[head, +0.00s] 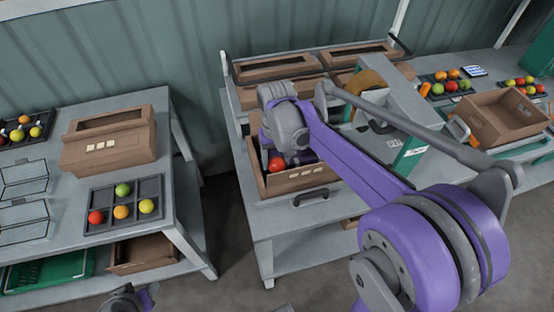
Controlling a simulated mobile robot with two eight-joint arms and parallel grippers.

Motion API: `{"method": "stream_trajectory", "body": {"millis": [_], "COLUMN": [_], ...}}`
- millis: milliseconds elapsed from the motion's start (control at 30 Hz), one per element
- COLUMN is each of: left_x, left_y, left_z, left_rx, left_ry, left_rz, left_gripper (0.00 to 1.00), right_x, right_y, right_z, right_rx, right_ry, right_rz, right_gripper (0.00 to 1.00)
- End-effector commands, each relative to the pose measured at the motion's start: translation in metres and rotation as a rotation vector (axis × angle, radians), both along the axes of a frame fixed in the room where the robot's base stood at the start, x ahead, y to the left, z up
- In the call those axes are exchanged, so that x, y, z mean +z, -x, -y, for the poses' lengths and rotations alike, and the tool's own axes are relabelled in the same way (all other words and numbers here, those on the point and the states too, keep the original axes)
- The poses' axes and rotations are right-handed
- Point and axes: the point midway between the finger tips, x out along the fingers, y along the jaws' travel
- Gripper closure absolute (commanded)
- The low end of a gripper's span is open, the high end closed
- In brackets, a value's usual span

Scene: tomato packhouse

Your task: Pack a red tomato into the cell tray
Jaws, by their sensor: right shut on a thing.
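My right arm reaches from the lower right into an open cardboard box (296,182) on the middle cart. My right gripper (280,161) is low in that box, shut on a red tomato (277,165). The wrist hides its fingers and much of the box inside. A small part of my left arm shows at the bottom edge; its gripper jaws cannot be made out.
More cartons (272,66) line the back of the cart. At the right are another open carton (504,112) and filled trays. A floor gap separates the table and cart.

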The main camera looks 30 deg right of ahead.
Motion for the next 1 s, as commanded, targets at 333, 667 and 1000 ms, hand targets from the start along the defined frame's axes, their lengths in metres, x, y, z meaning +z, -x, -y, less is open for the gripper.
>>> {"method": "stream_trajectory", "body": {"millis": [333, 667, 1000], "left_x": [-0.023, -0.045, -0.048], "left_y": [0.006, 0.011, 0.012], "left_z": [0.0, 0.0, 0.0], "left_rx": [0.0, 0.0, 0.0], "left_ry": [0.0, 0.0, 0.0], "left_rz": [-0.011, -0.021, -0.022], "left_gripper": [0.5, 0.5, 0.5], "right_x": [-0.029, -0.059, -0.065], "right_y": [0.0, 0.001, 0.0], "right_z": [0.0, 0.0, 0.0], "right_rx": [0.0, 0.0, 0.0], "right_ry": [0.0, 0.0, 0.0], "right_rz": [-0.001, -0.001, 0.0], "right_gripper": [0.64, 0.64, 0.64]}}
